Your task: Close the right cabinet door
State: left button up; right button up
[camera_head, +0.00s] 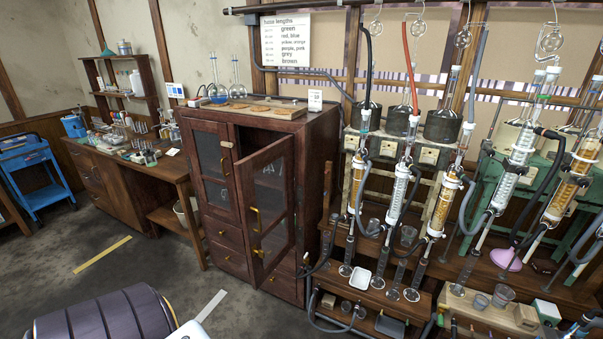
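The dark wooden cabinet (215,240) stands against the back wall, left of the picture's middle. Its right door (270,190) is ajar, swung out toward me, with a dark gap at its upper left. It has a glass pane and a brass handle (254,217) near its left edge. The hinge side appears to be on the right. The left door (212,165) looks closed. Neither of my grippers is visible in the head view.
A dark ribbed object (105,315) fills the bottom left. Right of the cabinet stands the reflux rig (400,190), with glass columns and hoses. A wooden desk (150,170) stands to the left. The floor before the cabinet looks clear.

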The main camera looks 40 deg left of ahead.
aim_at(244, 168)
jog(key=u, duration=1.65)
jog(key=j+z, duration=0.15)
jog(key=z, duration=0.35)
